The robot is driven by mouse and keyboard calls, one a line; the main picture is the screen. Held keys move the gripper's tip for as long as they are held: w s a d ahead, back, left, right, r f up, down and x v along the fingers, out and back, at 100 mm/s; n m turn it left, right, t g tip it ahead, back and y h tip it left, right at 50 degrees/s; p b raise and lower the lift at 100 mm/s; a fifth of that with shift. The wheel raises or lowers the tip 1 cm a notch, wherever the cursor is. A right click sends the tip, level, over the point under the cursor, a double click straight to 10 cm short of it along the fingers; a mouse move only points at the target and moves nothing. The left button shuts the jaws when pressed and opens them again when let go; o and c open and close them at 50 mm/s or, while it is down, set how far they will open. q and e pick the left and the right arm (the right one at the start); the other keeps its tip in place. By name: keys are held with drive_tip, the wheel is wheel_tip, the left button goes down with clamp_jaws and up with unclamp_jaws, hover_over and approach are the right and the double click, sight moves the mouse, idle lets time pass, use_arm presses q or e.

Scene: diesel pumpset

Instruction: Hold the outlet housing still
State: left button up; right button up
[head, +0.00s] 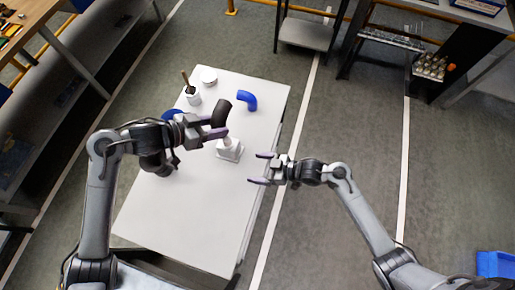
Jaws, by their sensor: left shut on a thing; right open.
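The outlet housing, a small white block (230,151) with a narrower upper part, stands on the white table (198,215). My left gripper (220,132) reaches in from the left and is shut at the housing's upper part. Its fingers hide part of the contact. A dark curved elbow (221,112) shows just behind the fingers; I cannot tell whether it touches the housing. My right gripper (262,169) is open and empty to the right of the housing, near the table's right edge, apart from it.
A blue elbow pipe (247,100) lies at the back right of the table. A white cup with a brush (193,97) and a white round item (209,76) stand at the back left. A blue item (172,113) is partly hidden by my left arm. The table's front is clear.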

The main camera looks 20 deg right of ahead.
sight(229, 147)
drive_tip(key=shift+n+t, duration=0.3)
drive_tip(key=w+r, duration=0.2)
drive_tip(key=w, duration=0.1)
drive_tip(key=w+r, duration=0.1)
drive_tip(key=shift+w+d+r, duration=0.25)
drive_tip(key=shift+w+d, duration=0.05)
drive_tip(key=shift+d, duration=0.05)
drive_tip(key=shift+w+a+r, duration=0.1)
drive_tip(key=shift+w+a, duration=0.25)
drive_tip(key=shift+w, duration=0.15)
drive_tip(key=x, duration=1.1)
drive_tip(key=shift+s, duration=0.1)
drive_tip(key=shift+c, duration=0.3)
drive_tip(key=shift+c, duration=0.5)
drive_tip(key=c, duration=1.4)
drive_tip(key=shift+o, duration=0.2)
